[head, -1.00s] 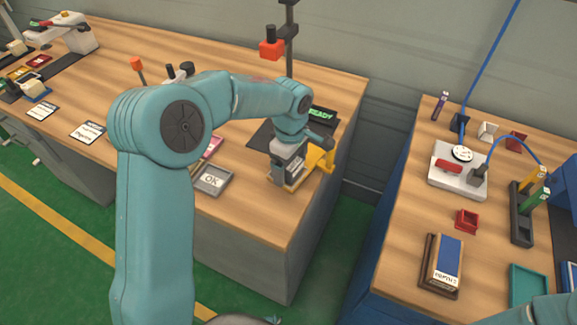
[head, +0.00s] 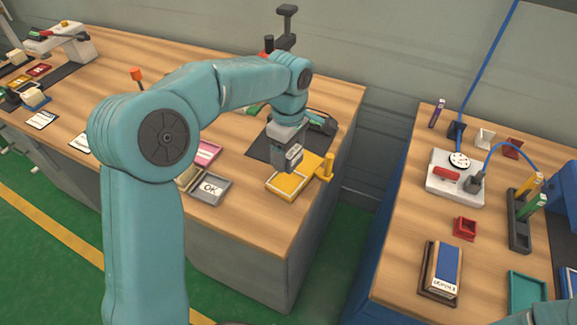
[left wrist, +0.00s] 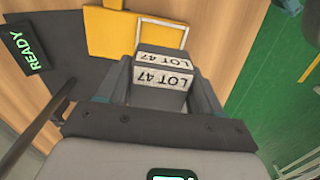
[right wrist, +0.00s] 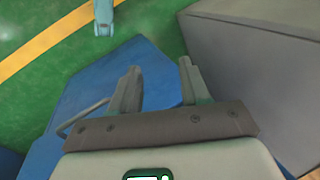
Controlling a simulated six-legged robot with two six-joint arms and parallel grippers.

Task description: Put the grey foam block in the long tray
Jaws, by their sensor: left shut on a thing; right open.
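The grey foam block (head: 291,157) carries a white label. In the left wrist view the block (left wrist: 163,68) shows LOT 47 on two faces. My left gripper (head: 288,148) is shut on it and holds it above the yellow fixture (head: 290,187) on the left bench. I cannot tell the gap under the block. My right gripper (right wrist: 160,80) is open and empty, low beside blue furniture.
A grey tray marked OK (head: 221,199) and a pink tray (head: 207,153) are left of the fixture. A dark post stands behind. The right bench holds a teal tray (head: 527,289), a small red box (head: 465,229) and a black rack (head: 519,232). A gap separates the benches.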

